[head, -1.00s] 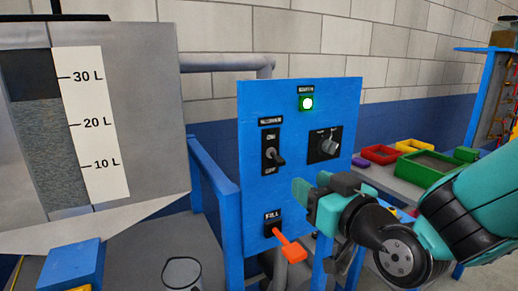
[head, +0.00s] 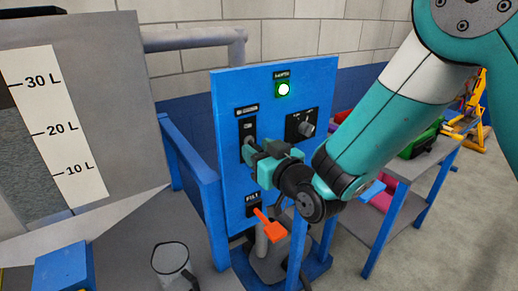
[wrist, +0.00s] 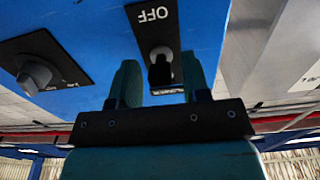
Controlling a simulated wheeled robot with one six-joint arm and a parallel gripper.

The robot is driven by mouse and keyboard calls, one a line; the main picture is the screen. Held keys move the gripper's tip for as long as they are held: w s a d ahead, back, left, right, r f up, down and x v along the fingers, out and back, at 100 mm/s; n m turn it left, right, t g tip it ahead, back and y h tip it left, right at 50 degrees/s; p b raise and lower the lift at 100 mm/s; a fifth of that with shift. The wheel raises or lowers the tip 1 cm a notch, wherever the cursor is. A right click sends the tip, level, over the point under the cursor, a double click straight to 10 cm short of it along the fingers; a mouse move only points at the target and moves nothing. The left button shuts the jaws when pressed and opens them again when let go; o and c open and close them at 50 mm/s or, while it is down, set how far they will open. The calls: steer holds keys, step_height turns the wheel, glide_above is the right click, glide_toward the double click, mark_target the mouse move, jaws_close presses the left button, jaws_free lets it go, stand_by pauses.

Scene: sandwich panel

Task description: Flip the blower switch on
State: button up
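The blower switch plate (head: 246,127) is a black plate on the blue panel (head: 300,85). My gripper (head: 256,154) is in front of its lower part and hides most of the lever in the head view. In the wrist view, which is upside down, the switch lever (wrist: 159,72) stands between the two fingers of my gripper (wrist: 160,84). The fingers are open, with a gap on each side of the lever. The OFF label (wrist: 154,14) shows beyond it. I cannot tell for sure which way the lever is set.
A green lamp (head: 283,89) glows at the panel top. A dark knob (head: 307,128) sits right of the switch; it also shows in the wrist view (wrist: 36,76). An orange fill lever (head: 271,226) sticks out below. A tank with a litre scale (head: 58,125) stands at left.

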jaws_close()
steer(key=r+p, duration=0.1)
steer(key=p, duration=0.2)
steer(key=shift+g, duration=0.3)
steer(key=r+g+h+p, duration=0.1)
steer(key=p, duration=0.5)
steer(key=shift+g, duration=0.3)
steer(key=shift+g+h+p, duration=0.7)
steer(key=shift+g+h, duration=0.2)
steer(key=shift+g, duration=0.1)
steer(key=shift+w, duration=0.1)
steer(key=shift+o, duration=0.8)
jaws_free()
